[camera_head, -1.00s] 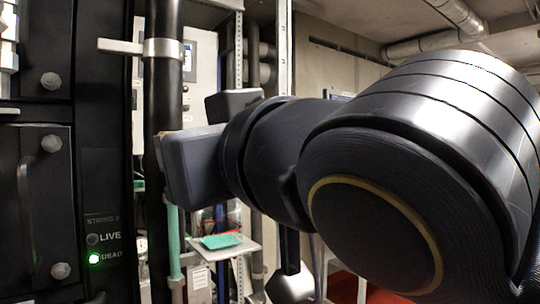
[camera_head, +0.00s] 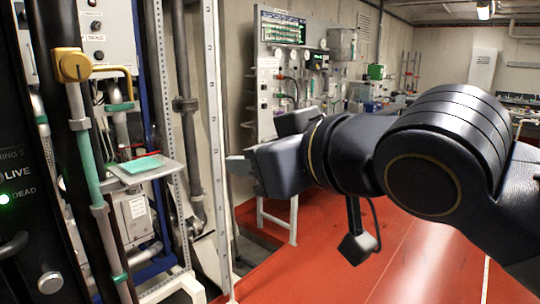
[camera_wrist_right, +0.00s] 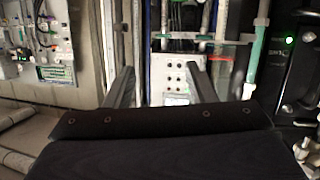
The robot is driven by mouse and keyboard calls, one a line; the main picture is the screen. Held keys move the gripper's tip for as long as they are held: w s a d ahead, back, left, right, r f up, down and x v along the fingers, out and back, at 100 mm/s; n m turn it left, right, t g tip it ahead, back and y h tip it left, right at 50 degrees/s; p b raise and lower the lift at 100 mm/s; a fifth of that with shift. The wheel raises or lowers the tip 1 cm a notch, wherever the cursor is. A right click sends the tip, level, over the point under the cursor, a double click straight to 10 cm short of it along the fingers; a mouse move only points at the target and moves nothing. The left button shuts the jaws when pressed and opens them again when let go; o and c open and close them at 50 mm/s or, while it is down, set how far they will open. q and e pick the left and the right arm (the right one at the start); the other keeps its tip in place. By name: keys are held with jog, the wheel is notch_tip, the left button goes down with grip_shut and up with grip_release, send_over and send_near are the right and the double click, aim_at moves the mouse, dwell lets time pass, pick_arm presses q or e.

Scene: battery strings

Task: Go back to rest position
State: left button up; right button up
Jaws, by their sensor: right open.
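My right arm comes in from the right in the head view. Its black gripper (camera_head: 240,165) points left, in the air in front of grey pipes and a metal frame. In the right wrist view the two grey fingers (camera_wrist_right: 162,85) stand apart with nothing between them. My left gripper is in neither view. The dark battery cabinet (camera_head: 22,245) is at the left edge, marked LIVE and DEAD, with the green lamp (camera_head: 4,199) lit beside DEAD. The right gripper is clear of the cabinet.
A black post with a yellow valve (camera_head: 73,66) and a green pipe (camera_head: 84,145) stands near the cabinet. A small shelf (camera_head: 150,173) holds a green item. A wall panel (camera_head: 290,75) is behind my arm. Open red floor (camera_head: 410,265) lies ahead and right.

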jog(key=s+d+f+m+g+h+p, duration=0.3)
jog(key=d+f+m+h, duration=0.25)
jog(key=d+f, duration=1.3)
jog(key=s+d+f+m+g, duration=0.1)
jog(key=s+f+m, duration=0.1)
jog(key=s+f, duration=0.3)
jog(key=s+d+f+m+g+p, duration=0.1)
jog(key=s+f, duration=0.4)
jog(key=f, duration=0.5)
jog(key=shift+s+d+m+g, duration=0.4)
jog(key=shift+d+m+g, duration=0.15)
jog(key=shift+m, duration=0.4)
jog(key=shift+f+y, duration=0.1)
jog(key=shift+y, duration=0.15)
jog(key=shift+c, duration=0.4)
